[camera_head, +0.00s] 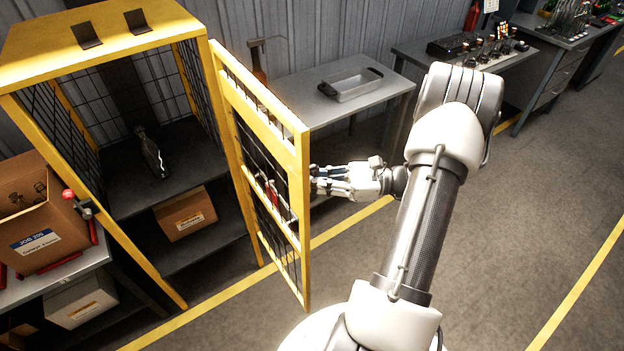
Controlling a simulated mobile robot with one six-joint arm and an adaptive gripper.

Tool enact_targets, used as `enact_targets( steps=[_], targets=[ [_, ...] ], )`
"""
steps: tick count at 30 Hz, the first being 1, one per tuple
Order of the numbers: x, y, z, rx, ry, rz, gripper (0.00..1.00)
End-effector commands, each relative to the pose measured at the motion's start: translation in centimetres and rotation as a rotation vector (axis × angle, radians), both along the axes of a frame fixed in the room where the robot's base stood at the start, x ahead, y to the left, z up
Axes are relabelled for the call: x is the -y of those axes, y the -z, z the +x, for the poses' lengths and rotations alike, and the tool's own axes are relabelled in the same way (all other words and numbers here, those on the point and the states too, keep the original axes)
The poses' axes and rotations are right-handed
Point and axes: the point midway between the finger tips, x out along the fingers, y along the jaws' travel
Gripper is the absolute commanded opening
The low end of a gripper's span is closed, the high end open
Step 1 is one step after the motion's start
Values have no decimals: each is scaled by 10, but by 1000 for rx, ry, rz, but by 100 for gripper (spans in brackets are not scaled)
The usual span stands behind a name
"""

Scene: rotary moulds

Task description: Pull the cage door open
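The yellow cage (205,60) stands at the left with dark mesh sides and shelves inside. Its yellow-framed mesh door (302,190) stands swung out from the cage, hinged at the cage's right front post. A red part (272,192) shows on the door's middle, seen through the mesh. My gripper (318,183) is at the door's right edge, at mid height, with its fingers pointing left. The door frame hides the fingertips, so I cannot tell whether they touch or hold anything.
Inside the cage are a dark bottle-shaped object (150,152) and a cardboard box (186,213). A bench at the left holds a box (40,215) and a red clamp (78,203). A grey table (300,100) with a metal tray (350,85) stands behind the door. Floor at the right is clear.

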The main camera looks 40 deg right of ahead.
Motion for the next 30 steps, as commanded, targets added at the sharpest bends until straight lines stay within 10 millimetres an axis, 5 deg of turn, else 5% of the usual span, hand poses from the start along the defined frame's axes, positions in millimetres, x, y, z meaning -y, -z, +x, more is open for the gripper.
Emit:
enact_targets(
  steps=[11, 22, 30],
  targets=[
    [-1, 1, -2, -4, -5, 0, 33],
    [3, 0, -4, -2, -4, -1, 33],
    [37, 1, -37, -2, 0, -2, 33]
  ],
)
